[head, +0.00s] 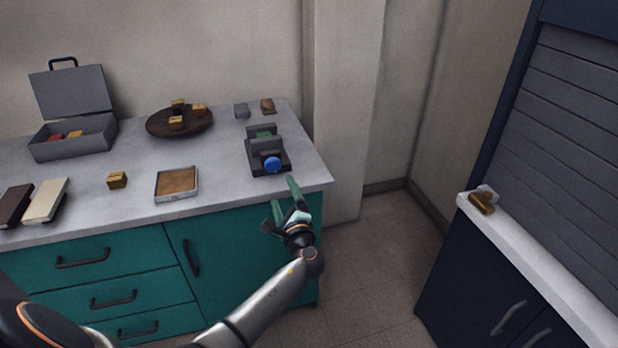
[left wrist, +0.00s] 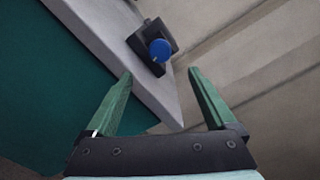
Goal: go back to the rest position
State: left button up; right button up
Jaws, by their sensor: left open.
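My left gripper (head: 285,203) is open and empty, with green fingers. In the head view it is at the front edge of the grey counter (head: 225,190), near its right corner. In the left wrist view, the space between the two fingertips (left wrist: 160,82) is clear. Beyond them is a dark device with a blue knob (head: 272,164), standing on the counter and apart from the fingers. The knob also shows in the left wrist view (left wrist: 160,50). My right gripper is in neither view.
The counter holds an open grey case (head: 75,138), a brown plate (head: 160,124) with small blocks, a square tray (head: 161,197), a small block (head: 117,180) and books (head: 45,200). A dark cabinet with a white top (head: 540,262) stands right. Open floor (head: 375,260) lies between.

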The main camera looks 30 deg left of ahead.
pick_arm(q)
jog(key=s+d+f+n+g+h+p, duration=0.2)
jog(key=s+d+f+n+h+p, duration=0.3)
jog(key=s+d+f+h, duration=0.8)
jog(key=s+d+n+h+p, duration=0.1)
jog(key=s+d+n, duration=0.2)
jog(key=s+d, duration=0.2)
jog(key=s+d+r+n+h+p, duration=0.1)
jog(key=s+d+n, duration=0.3)
jog(key=s, duration=0.6)
jog(key=shift+s+d+n+g+h+p, duration=0.2)
jog(key=shift+d+n+g+h+p, duration=0.15)
jog(key=shift+d+h, duration=0.2)
jog(key=shift+w, duration=0.1)
